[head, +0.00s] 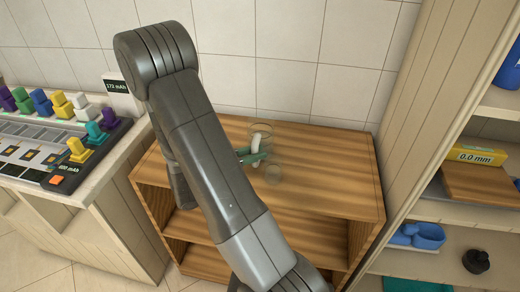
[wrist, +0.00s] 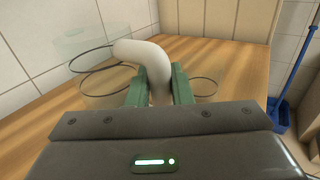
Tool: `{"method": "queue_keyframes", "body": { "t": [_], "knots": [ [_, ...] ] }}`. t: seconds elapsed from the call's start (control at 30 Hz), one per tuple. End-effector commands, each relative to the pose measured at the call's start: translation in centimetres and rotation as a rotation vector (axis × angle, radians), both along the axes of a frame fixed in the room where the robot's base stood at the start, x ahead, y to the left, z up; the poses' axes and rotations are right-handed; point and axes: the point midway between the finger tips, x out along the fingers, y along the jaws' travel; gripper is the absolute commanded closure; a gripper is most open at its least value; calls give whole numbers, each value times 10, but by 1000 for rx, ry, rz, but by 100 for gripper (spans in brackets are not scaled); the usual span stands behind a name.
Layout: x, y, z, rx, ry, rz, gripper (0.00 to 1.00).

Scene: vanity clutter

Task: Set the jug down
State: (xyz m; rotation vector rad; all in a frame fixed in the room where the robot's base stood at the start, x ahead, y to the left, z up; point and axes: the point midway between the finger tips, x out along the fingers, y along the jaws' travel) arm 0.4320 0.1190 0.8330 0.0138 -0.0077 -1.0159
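The jug is clear and nearly invisible, with a white curved handle (wrist: 148,60). Its see-through body (wrist: 88,50) with a dark thin ring shows to the left of the handle in the wrist view. In the head view the jug (head: 262,128) is over the back middle of the wooden unit's top. My gripper (wrist: 158,88) has green fingers, one on each side of the handle, and looks shut on it. The green fingers also show in the head view (head: 252,158). I cannot tell whether the jug's base touches the wood.
A small clear round thing (head: 273,174) is close by on the wooden top (head: 335,190). The right part of this top is bare. A tiled wall stands behind. A panel with coloured knobs (head: 60,150) is at left; shelves with a yellow box (head: 475,155) are at right.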

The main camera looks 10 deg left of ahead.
Motion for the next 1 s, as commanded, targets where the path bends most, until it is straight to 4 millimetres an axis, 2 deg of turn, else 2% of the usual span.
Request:
{"method": "queue_keyframes", "body": {
  "t": [0.23,0.37,0.8,1.0],
  "knots": [
    [0,0,1,1,-1,0,100],
    [0,0,10,2,-1,0,100],
    [0,0,85,3,-4,0,100],
    [0,0,99,1,-1,0,100]
  ]
}}
